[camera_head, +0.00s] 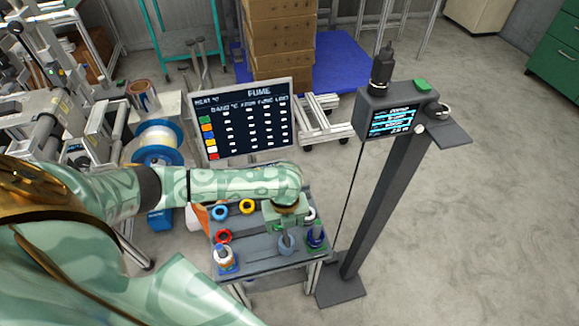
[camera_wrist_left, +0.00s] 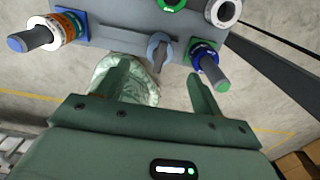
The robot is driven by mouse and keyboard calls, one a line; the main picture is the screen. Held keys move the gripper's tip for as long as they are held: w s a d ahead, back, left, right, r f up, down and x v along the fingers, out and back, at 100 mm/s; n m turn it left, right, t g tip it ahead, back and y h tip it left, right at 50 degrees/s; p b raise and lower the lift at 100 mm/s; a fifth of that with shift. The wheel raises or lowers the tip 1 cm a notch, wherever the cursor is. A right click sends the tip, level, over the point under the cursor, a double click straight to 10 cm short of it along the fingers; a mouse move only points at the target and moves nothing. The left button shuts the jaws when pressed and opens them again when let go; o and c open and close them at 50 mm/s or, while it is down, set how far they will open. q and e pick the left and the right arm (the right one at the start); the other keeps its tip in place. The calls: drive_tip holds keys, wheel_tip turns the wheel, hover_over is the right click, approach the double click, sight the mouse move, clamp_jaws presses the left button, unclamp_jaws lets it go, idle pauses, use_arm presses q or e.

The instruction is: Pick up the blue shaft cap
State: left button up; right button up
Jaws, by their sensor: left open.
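A muted blue cap with a ring-like body and a narrow grip (camera_head: 287,242) stands on the grey work table (camera_head: 262,266) near its front edge. I take it for the blue shaft cap; it also shows at the top middle of the left wrist view (camera_wrist_left: 158,48). My left gripper (camera_head: 285,226) is over the table, fingers pointing down. Its open, empty fingers (camera_wrist_left: 160,85) are spread to either side of the cap's line in the wrist view, apart from it. My right gripper is not in view.
Shafts with stacked rings stand left (camera_head: 224,258) and right (camera_head: 315,237) of the cap, the right one close by. A screen (camera_head: 243,120) stands behind; a dark post (camera_head: 385,195) stands right.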

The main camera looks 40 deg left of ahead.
sight(286, 236)
use_arm(q)
wheel_tip(286, 236, down, 5)
drive_tip(key=shift+f+b, duration=0.2)
drive_tip(key=shift+b, duration=0.75)
wheel_tip(286, 236, down, 5)
drive_tip(key=b, duration=0.3)
drive_tip(key=shift+d+f, duration=0.1)
drive_tip(key=shift+f, duration=0.1)
drive_tip(key=shift+r, duration=0.2)
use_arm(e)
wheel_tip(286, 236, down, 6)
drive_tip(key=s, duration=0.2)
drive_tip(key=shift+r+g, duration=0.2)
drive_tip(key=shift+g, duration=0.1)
use_arm(q)
drive_tip(key=c, duration=1.2)
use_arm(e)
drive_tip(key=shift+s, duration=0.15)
